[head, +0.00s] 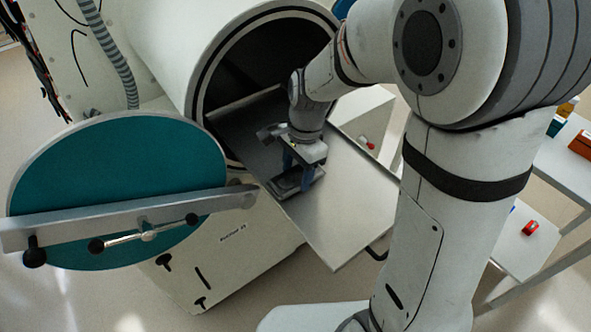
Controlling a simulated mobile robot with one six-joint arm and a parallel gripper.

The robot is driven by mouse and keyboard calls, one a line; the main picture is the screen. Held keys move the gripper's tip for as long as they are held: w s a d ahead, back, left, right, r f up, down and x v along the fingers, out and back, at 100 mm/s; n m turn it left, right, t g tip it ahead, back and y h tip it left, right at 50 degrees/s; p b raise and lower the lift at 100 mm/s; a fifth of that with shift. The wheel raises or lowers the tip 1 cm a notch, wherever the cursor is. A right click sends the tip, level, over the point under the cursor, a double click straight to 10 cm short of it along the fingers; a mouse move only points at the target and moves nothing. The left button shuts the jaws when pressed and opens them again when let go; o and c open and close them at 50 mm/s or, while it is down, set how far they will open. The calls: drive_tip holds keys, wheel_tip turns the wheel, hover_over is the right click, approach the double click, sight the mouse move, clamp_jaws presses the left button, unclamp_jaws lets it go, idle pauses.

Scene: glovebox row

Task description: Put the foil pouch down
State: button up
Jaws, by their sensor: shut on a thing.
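My gripper (297,174) points down over the metal slide-out tray (343,207) of the round chamber. Its blue fingers are shut on a small, dark grey, flat thing that appears to be the foil pouch (287,184). The pouch is low, at or just above the tray surface; I cannot tell whether it touches. The fingers and wrist partly cover it.
The round chamber opening (250,55) is behind the tray, dark inside. Its teal door (115,185) with a metal bar stands open at the left. Shelves with a red object (530,227) and an orange box (580,144) are at the right. The tray's front part is bare.

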drive_tip(key=shift+f, duration=0.35)
drive_tip(key=shift+f, duration=0.15)
drive_tip(key=o, duration=1)
drive_tip(key=shift+o, duration=0.2)
wheel_tip(320, 180, up, 12)
drive_tip(key=w+d, duration=0.1)
drive_tip(key=d, duration=0.1)
drive_tip(key=s+d+f+n+t+h, duration=0.1)
drive_tip(key=s+d+n+t, duration=0.3)
drive_tip(key=s+d+n, duration=0.6)
drive_tip(key=s+n, duration=0.1)
drive_tip(key=s, duration=0.2)
drive_tip(key=shift+s+d+b, duration=0.3)
drive_tip(key=shift+b, duration=0.05)
